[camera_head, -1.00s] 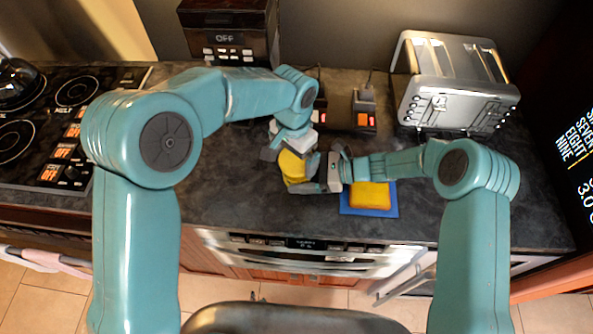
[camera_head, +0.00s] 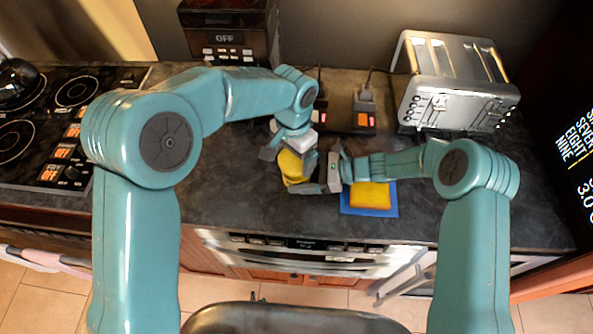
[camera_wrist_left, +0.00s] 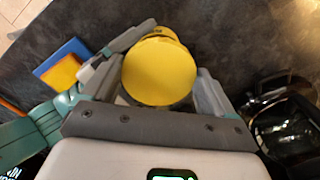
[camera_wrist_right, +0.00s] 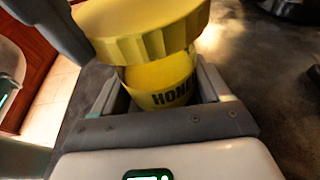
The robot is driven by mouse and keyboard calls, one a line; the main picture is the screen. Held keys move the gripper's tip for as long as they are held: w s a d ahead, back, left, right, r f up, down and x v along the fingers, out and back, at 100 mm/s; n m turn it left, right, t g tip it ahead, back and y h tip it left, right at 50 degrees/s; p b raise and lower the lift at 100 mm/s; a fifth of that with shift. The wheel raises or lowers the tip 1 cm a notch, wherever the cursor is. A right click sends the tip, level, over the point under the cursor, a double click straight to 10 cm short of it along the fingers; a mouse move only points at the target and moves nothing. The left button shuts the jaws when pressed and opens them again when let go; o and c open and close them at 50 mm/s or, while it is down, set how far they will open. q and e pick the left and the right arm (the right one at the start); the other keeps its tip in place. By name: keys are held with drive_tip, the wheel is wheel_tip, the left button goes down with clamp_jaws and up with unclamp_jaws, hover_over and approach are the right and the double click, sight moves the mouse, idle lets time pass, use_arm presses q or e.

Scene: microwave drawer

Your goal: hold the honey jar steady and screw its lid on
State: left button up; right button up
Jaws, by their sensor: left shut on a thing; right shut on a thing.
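The honey jar (camera_wrist_right: 162,84) is yellow with dark lettering on its side. My right gripper (camera_wrist_right: 158,92) is shut on its body from the side, just above the counter. The wide, ribbed yellow lid (camera_wrist_right: 150,32) is at the jar's top; I cannot tell how tightly it sits. The lid's round top (camera_wrist_left: 158,71) fills the middle of the left wrist view. My left gripper (camera_head: 291,156) reaches down from above, shut on the lid with a finger on either side. In the head view the grippers hide much of the jar.
A yellow sponge (camera_head: 370,195) on a blue mat (camera_head: 390,208) lies right of the jar. A silver toaster (camera_head: 455,82) stands behind right, a coffee machine (camera_head: 228,35) at the back. The stove (camera_head: 50,130) is left. The counter between stove and jar is clear.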

use_arm(q)
drive_tip(key=m, duration=0.6)
drive_tip(key=shift+s+m, duration=0.1)
drive_tip(key=shift+m, duration=0.3)
drive_tip(key=m, duration=0.4)
drive_tip(key=shift+s, duration=0.1)
drive_tip(key=m, duration=0.3)
drive_tip(key=shift+m, duration=0.4)
drive_tip(key=shift+c, duration=0.2)
